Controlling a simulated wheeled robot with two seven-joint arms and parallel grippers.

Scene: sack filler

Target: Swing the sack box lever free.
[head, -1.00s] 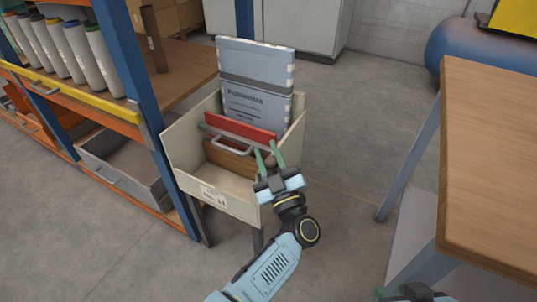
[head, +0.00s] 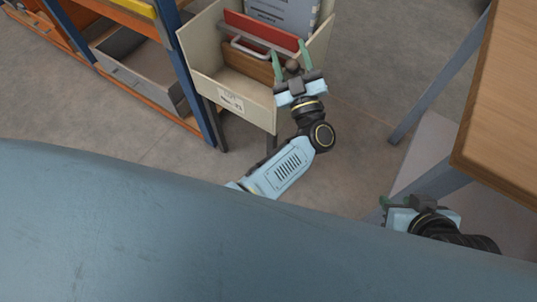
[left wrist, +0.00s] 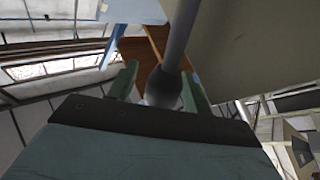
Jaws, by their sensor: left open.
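The cream sack box (head: 238,108) stands at the top centre of the head view, with a red plate (head: 262,30) and a pale bar handle (head: 248,47) inside. The lever's dark ball knob (head: 292,66) is at the box's right front side. In the left wrist view the grey lever rod (left wrist: 181,35) ends in the round knob (left wrist: 163,88). My left gripper (head: 290,58) is open, with its green fingers on either side of the knob; contact is unclear. My right gripper (head: 398,200) is low at the right, partly visible, away from the box.
A grey sack (head: 285,10) stands in the box behind the red plate. A blue rack post (head: 190,80) and a grey drawer (head: 135,60) are close on the left. A wooden table (head: 505,120) is on the right. Bare floor (head: 365,100) lies between box and table.

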